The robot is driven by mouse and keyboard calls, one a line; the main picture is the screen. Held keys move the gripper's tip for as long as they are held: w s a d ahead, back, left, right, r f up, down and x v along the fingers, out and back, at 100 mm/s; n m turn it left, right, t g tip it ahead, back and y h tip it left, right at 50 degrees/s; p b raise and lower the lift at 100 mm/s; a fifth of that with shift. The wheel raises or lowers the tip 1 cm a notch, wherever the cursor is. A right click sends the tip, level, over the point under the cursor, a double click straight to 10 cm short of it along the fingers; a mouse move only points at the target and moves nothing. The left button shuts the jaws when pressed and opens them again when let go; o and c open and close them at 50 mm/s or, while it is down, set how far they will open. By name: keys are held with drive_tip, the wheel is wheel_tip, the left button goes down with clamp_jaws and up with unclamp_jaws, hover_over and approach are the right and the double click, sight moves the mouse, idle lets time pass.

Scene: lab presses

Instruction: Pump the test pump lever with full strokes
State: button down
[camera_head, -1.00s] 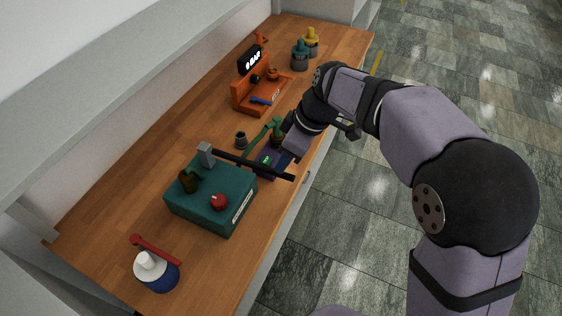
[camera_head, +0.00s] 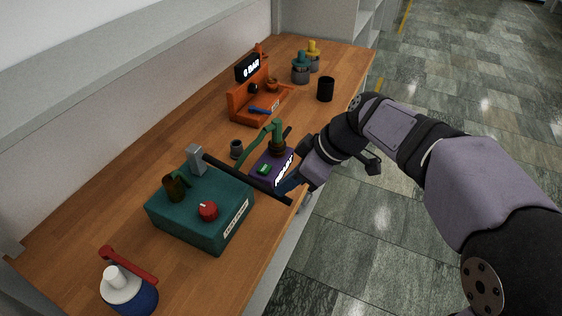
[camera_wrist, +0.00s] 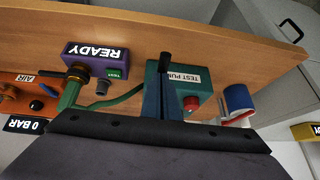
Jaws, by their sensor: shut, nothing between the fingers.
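The test pump is a teal box (camera_head: 165,218) with a red knob (camera_head: 208,211), a grey post (camera_head: 195,160) and a long black lever (camera_head: 228,172) reaching right over the table's front edge. The pump box also shows in the wrist view (camera_wrist: 204,92), with the lever's black end (camera_wrist: 166,58) beyond my fingers. My gripper (camera_head: 281,187) is shut and empty, its dark blue fingers close to the lever's outer end. In the wrist view the shut fingers (camera_wrist: 163,88) overlap the lever; whether they touch it I cannot tell.
A purple box reading READY (camera_head: 284,170) stands beside the pump, joined by a green hose (camera_head: 248,152). An orange stand reading 0 BAR (camera_head: 240,104) is behind it. A black cylinder (camera_head: 325,90) stands near the front edge.

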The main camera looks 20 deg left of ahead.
drive_tip(key=shift+s+d+f, duration=0.2)
drive_tip(key=shift+f, duration=0.4)
drive_tip(key=shift+w+r, duration=0.1)
drive_tip(key=shift+r, duration=0.3)
drive_tip(key=a+p+v, duration=0.1)
drive_tip(key=v, duration=1.2)
drive_tip(key=shift+w+d+r, duration=0.2)
drive_tip(key=shift+w+r, duration=0.1)
drive_tip(key=shift+r, duration=0.35)
